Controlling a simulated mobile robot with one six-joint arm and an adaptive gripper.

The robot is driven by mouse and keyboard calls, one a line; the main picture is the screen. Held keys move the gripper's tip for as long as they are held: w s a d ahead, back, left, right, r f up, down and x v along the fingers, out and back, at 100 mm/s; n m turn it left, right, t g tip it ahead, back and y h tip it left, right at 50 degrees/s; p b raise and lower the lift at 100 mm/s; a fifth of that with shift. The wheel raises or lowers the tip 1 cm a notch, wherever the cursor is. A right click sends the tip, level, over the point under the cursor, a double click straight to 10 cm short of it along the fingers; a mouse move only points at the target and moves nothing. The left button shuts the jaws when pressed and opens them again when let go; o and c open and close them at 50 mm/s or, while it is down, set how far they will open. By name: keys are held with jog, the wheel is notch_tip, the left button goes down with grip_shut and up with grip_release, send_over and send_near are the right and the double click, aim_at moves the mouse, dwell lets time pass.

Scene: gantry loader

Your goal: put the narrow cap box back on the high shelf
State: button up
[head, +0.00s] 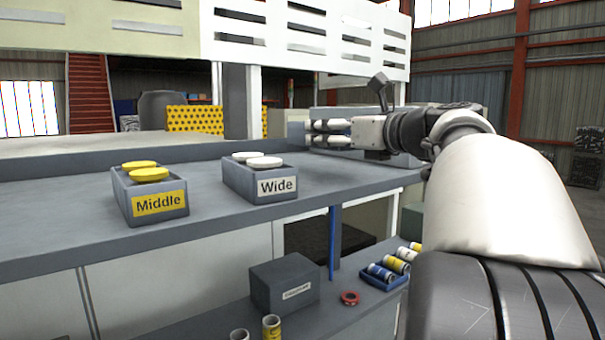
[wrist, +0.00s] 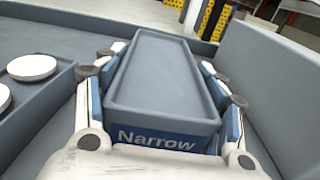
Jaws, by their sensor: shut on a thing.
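The narrow cap box (wrist: 165,75) is a long grey box with a blue "Narrow" label. In the wrist view my gripper (wrist: 162,62) is shut on it, with fingers along both long sides. No caps show in it. In the head view my gripper (head: 328,132) is over the right end of the high shelf (head: 330,183), to the right of and beyond the wide box; I cannot clearly make out the narrow box there. Whether its underside touches the shelf is hidden.
The wide box (head: 257,190), with white caps, and the middle box (head: 150,213), with yellow caps, stand to the left on the shelf. In the wrist view, white caps (wrist: 32,67) are close at left, and a grey wall (wrist: 265,85) runs at right.

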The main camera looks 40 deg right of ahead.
aim_at(332, 179)
notch_tip(332, 179, down, 2)
jog(key=shift+s+a, duration=0.1)
jog(key=shift+s, duration=0.05)
jog(key=shift+f+b, duration=0.45)
jog(key=shift+f, duration=1.55)
jog(key=shift+f, duration=0.2)
jog(key=o, duration=1.4)
jog(key=shift+r, duration=0.1)
